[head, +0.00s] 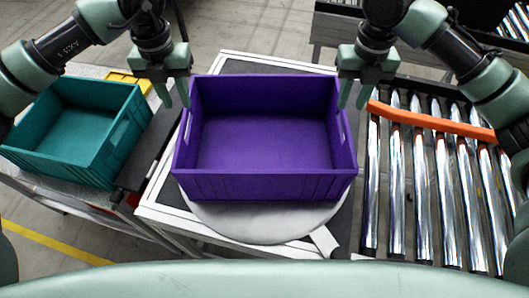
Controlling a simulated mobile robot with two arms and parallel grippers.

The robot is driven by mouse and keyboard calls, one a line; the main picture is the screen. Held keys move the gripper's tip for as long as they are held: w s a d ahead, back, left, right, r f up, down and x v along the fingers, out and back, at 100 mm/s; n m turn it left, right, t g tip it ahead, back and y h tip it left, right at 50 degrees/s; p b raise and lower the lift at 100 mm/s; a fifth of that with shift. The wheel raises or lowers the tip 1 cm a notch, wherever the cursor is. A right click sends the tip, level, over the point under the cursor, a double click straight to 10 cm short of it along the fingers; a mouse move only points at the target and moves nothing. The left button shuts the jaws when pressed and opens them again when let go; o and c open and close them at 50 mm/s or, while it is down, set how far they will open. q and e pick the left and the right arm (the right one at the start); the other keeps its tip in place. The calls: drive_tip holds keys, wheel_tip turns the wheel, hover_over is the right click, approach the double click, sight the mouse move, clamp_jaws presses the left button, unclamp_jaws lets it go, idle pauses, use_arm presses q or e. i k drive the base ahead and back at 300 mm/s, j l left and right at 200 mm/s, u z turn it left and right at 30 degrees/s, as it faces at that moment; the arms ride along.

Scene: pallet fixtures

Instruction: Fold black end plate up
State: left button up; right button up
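A dark flat plate (147,157) lies low between the teal crate and the purple crate; another dark strip (346,215) runs beside the rollers. I cannot tell which of them is the black end plate. Neither gripper is at a dark plate.
An empty purple crate (265,186) sits on a round grey turntable (270,226). An empty teal crate (105,165) stands at left, with a yellow item (128,80) behind it. A roller conveyor (422,190) with an orange bar (430,121) across it is at right.

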sight(134, 176)
drive_tip(key=k+j, duration=0.25)
drive_tip(key=k, duration=0.2)
drive_tip(key=k+j, duration=0.3)
drive_tip(key=k, duration=0.2)
drive_tip(key=k+j, duration=0.25)
drive_tip(key=k, duration=0.2)
